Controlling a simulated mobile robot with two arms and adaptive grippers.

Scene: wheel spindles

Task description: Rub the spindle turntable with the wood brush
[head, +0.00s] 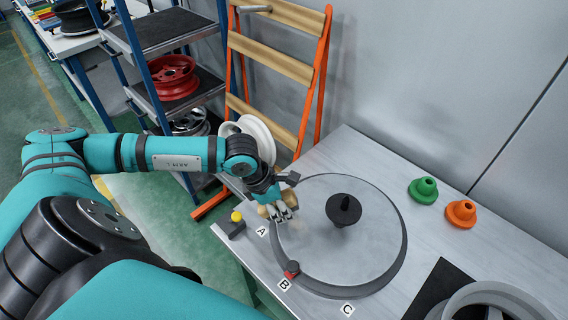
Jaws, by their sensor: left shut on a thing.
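The spindle turntable (372,246) is a large grey disc set in the table, with a black spindle (344,209) standing at its centre. My left gripper (283,216) is over the disc's left edge, near the letter A. It is shut on the wood brush (290,198), of which only tan wooden parts show beside the fingers. The fingers hide most of the brush, and I cannot tell whether its bristles touch the disc. My right gripper is not in view.
A green hub (423,190) and an orange hub (461,213) stand at the table's back right. A grey wheel (492,300) lies at the lower right. Shelves with wheels stand behind.

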